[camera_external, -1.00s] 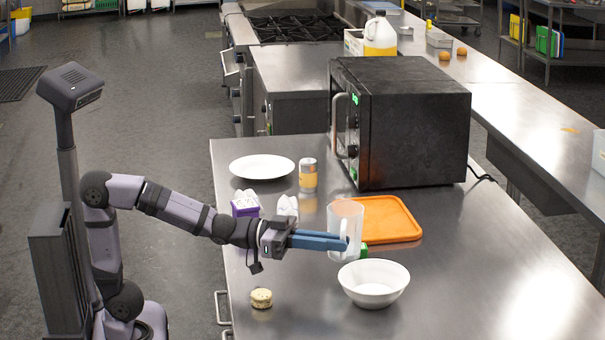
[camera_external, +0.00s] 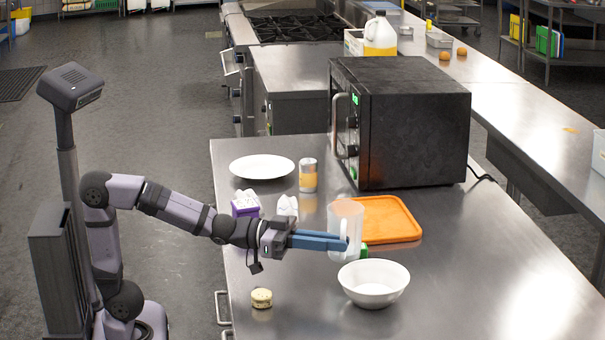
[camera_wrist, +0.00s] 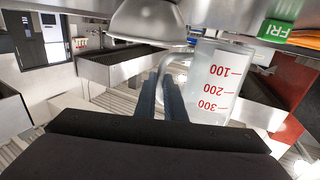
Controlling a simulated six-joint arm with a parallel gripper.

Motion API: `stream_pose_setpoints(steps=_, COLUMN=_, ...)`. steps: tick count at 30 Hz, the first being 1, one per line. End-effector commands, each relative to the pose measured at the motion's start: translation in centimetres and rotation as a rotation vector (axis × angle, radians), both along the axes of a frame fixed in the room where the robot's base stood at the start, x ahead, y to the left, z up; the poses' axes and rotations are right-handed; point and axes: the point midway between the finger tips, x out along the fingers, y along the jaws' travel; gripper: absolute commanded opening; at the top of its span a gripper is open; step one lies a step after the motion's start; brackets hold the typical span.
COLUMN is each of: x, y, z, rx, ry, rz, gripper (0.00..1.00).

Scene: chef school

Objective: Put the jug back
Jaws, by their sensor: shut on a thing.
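The jug (camera_external: 336,219) is clear with a handle and stands upright by the left edge of the orange tray (camera_external: 405,238) on the steel counter. My gripper (camera_external: 345,242) reaches it from the left, with its blue fingers shut on the jug's handle. In the wrist view the jug (camera_wrist: 222,82) appears upside down with red volume marks, and my fingers (camera_wrist: 172,95) are beside it at the handle. I cannot tell whether the jug's base touches the counter.
A white bowl (camera_external: 373,296) stands just in front of the jug. A green item (camera_external: 364,250) lies close beside the jug. A can (camera_external: 308,176), a white plate (camera_external: 262,167) and a black microwave (camera_external: 400,120) are behind. The counter's right front is clear.

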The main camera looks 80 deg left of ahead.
Motion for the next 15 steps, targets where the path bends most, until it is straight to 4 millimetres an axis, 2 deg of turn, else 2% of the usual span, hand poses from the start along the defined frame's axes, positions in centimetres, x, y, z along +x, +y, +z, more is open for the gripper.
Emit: stream_pose_setpoints(steps=15, x=0.87, y=-0.27, z=0.74, rx=0.0, ry=0.002, rz=-0.013, gripper=0.0)
